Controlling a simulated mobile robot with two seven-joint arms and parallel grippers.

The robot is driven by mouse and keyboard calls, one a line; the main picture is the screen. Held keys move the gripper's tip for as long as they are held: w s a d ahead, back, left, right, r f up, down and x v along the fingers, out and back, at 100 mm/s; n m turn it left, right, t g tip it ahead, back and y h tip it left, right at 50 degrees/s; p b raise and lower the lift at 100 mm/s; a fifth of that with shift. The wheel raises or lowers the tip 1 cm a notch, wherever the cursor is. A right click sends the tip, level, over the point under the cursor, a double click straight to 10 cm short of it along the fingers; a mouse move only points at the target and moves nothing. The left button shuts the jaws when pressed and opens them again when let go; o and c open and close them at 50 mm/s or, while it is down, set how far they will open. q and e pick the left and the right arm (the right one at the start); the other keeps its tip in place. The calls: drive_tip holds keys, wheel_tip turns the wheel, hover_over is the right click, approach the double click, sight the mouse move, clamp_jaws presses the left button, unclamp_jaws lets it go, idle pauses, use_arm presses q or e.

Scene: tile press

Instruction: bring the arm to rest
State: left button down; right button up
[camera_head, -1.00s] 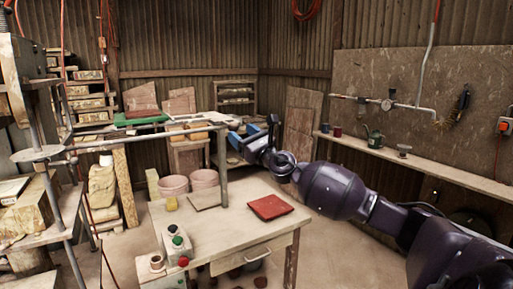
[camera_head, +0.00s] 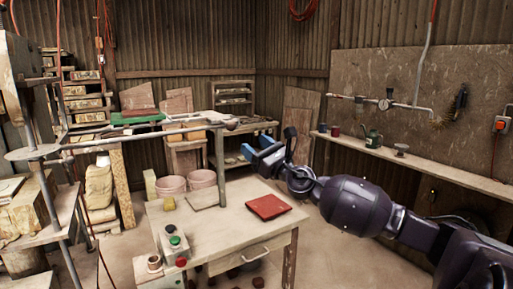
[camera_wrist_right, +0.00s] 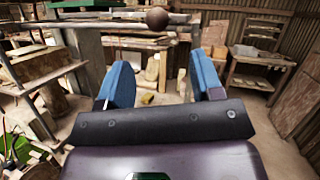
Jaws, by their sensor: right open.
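My right gripper (camera_head: 258,151) is open and empty, with blue fingers, held in the air above the back right part of the wooden table in the head view. In the right wrist view its two blue fingers (camera_wrist_right: 165,88) stand wide apart with nothing between them. A metal bar with a dark ball (camera_head: 231,125) at its end reaches to just left of the gripper, apart from it. The ball also shows in the wrist view (camera_wrist_right: 157,19). My left gripper is not in view.
The wooden table (camera_head: 225,235) carries a red tile (camera_head: 268,206) and a control box with buttons (camera_head: 175,245). The bar's upright post (camera_head: 220,170) stands at its back. Pink buckets (camera_head: 171,186) are behind. A wall shelf (camera_head: 430,168) with mugs and a can runs along the right.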

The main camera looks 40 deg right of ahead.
idle(0.4)
drive_tip(key=s+a+f+m+g+h, duration=0.1)
drive_tip(key=s+a+f+m+g, duration=0.15)
drive_tip(key=f+m, duration=0.65)
drive_tip(key=s+a+f+m+g, duration=0.2)
drive_tip(key=a+f+m, duration=0.1)
drive_tip(key=f+m, duration=0.65)
drive_tip(key=s+a+f+m+g+h, duration=0.1)
drive_tip(key=s+a+f+m+g, duration=0.15)
drive_tip(key=f+m, duration=0.7)
drive_tip(key=s+a+f+m+g, duration=0.2)
drive_tip(key=s+a+f+m, duration=0.3)
drive_tip(key=s+a+f, duration=0.2)
drive_tip(key=s+a+f+m+g+y, duration=0.1)
drive_tip(key=s+a+f+m, duration=0.3)
drive_tip(key=s+a+f, duration=0.4)
drive_tip(key=s+f+g, duration=0.1)
drive_tip(key=s+f, duration=0.3)
drive_tip(key=s, duration=0.2)
drive_tip(key=shift+a+m, duration=0.25)
drive_tip(key=shift+m, duration=0.15)
